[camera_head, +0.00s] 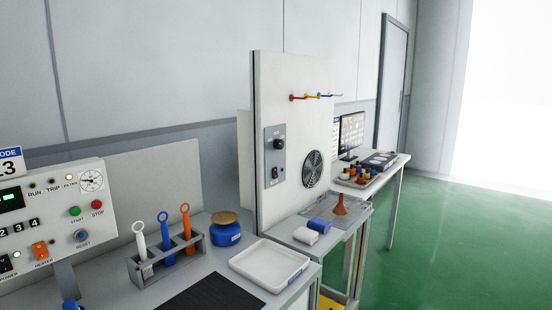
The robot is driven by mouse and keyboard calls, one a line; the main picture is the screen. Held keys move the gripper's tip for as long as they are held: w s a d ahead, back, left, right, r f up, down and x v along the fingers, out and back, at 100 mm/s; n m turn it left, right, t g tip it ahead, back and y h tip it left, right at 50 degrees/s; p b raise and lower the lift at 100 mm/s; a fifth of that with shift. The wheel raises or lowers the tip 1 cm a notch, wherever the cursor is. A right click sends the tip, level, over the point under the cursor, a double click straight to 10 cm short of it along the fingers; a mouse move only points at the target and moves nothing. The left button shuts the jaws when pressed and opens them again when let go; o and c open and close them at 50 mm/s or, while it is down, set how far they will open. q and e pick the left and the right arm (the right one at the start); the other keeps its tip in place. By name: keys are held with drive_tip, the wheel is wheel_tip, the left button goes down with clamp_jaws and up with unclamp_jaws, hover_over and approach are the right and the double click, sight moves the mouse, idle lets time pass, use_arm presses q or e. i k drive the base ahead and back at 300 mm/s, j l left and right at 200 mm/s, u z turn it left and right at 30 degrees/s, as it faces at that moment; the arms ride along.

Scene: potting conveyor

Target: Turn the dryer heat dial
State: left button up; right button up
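A tall white panel (290,95) with a round black fan grille (312,169) stands at the middle. A grey control plate (269,183) on it carries a round black dial (279,144) at the top and a black switch (275,173) below. This may be the dryer heat dial, but its label is too small to read. Neither of my grippers is in view and nothing touches the dial.
A control box (52,213) with lights and buttons stands at left. In front are a tool rack (150,283) with several tools, a blue jar (225,236), a white tray (295,264) and a black mat (180,303). A lower bench (287,227) holds a funnel (340,206) and two blocks. Green floor is free at right.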

sight(278, 144)
drive_tip(key=i+l, duration=0.15)
drive_tip(key=l, duration=0.2)
drive_tip(key=i+l, duration=0.15)
drive_tip(key=l, duration=0.2)
drive_tip(key=i+l, duration=0.15)
drive_tip(key=l, duration=0.2)
drive_tip(key=i+l, duration=0.15)
drive_tip(key=l, duration=0.2)
drive_tip(key=i+l, duration=0.15)
drive_tip(key=l, duration=0.2)
drive_tip(key=i+l, duration=0.15)
drive_tip(key=l, duration=0.2)
drive_tip(key=u, duration=0.05)
